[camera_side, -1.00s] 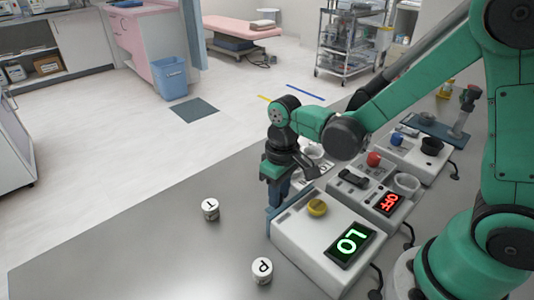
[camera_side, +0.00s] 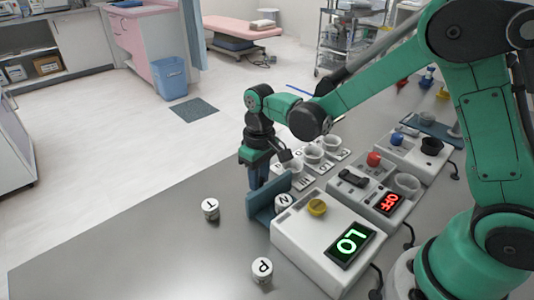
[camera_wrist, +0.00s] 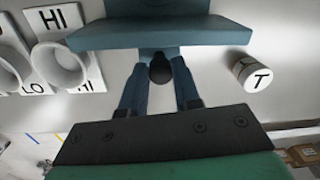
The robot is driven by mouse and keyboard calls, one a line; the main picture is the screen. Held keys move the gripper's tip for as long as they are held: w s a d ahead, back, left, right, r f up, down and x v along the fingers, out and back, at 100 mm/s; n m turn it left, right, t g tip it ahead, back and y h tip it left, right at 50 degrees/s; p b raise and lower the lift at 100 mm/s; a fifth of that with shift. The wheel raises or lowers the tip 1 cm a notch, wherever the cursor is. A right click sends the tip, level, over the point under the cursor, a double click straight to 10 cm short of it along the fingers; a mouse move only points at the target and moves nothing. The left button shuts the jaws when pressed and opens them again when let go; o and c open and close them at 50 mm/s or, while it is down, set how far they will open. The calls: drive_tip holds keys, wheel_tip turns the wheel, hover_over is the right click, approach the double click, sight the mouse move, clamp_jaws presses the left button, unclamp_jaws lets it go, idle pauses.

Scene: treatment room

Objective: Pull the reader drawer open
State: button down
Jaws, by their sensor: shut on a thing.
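The reader (camera_side: 318,245) is a white box with a yellow knob (camera_side: 317,207) and a green display (camera_side: 351,243) that seems to read LO. Its blue drawer front (camera_side: 261,214) stands out from the reader's left side, with a gap between. A white vial marked N (camera_side: 283,203) shows in that gap, behind the drawer front. My gripper (camera_side: 258,186) is at the outer face of the drawer front. In the wrist view, the drawer front (camera_wrist: 160,36) spans the top and my gripper's two blue fingers (camera_wrist: 159,74) are shut on its dark handle (camera_wrist: 160,69).
White vials marked T (camera_side: 211,209) and P (camera_side: 262,270) stand on the grey table (camera_side: 150,250). White cups (camera_side: 312,153) on lettered cards sit behind the reader. A second white unit (camera_side: 378,180) shows a red OFF. The table's left part is clear.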

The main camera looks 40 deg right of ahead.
drive_tip(key=shift+w, duration=0.8)
drive_tip(key=c, duration=0.6)
unclamp_jaws()
drive_tip(key=shift+d+r, duration=0.1)
drive_tip(key=shift+r, duration=2.7)
